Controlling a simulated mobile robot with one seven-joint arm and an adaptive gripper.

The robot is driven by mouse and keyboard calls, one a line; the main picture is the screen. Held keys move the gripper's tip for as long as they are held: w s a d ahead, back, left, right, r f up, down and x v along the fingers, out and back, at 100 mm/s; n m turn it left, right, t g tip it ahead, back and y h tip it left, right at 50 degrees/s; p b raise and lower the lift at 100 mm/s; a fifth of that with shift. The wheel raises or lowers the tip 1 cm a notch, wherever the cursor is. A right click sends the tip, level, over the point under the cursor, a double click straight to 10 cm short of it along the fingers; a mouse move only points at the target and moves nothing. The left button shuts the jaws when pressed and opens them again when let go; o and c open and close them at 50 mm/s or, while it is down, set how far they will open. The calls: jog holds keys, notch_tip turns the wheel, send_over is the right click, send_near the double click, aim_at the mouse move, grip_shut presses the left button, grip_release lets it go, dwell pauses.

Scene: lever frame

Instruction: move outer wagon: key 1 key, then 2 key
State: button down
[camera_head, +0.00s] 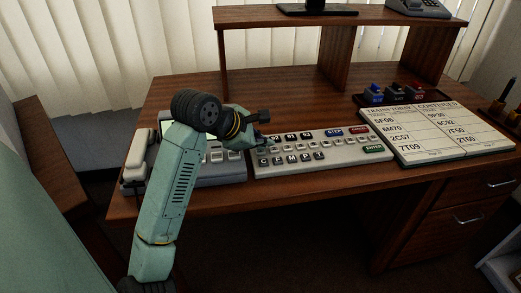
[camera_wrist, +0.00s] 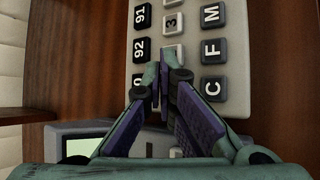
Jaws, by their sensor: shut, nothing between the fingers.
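The keyboard panel (camera_head: 325,155) lies on the desk. Its pale number keys form a row between dark keys. In the wrist view, the 3 key (camera_wrist: 172,24) shows above my fingertips. The pale key below it (camera_wrist: 174,50), apparently the 2 key, is partly covered and its label is unclear. The 1 key is not readable and is apparently hidden under my fingers. My gripper (camera_wrist: 164,88) is shut and empty over the panel's left end, as the head view also shows (camera_head: 264,144). I cannot tell whether the tips touch a key.
A telephone with a pale handset (camera_head: 138,148) stands left of the panel; its greenish display (camera_wrist: 88,148) shows in the wrist view. The train code board (camera_head: 437,132) and several coloured switches (camera_head: 397,93) are to the right. A raised shelf (camera_head: 340,17) crosses the back.

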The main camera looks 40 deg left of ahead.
aim_at(276, 150)
jog(key=shift+r, duration=0.45)
jog(key=shift+w+d+f+b, duration=0.1)
jog(key=shift+w+d+b, duration=0.9)
jog(key=shift+w, duration=0.2)
jog(key=shift+w+d, duration=0.2)
jog(key=shift+f+b, duration=0.1)
jog(key=shift+b, duration=0.2)
jog(key=shift+f+b, duration=0.3)
jog(key=shift+b, duration=0.2)
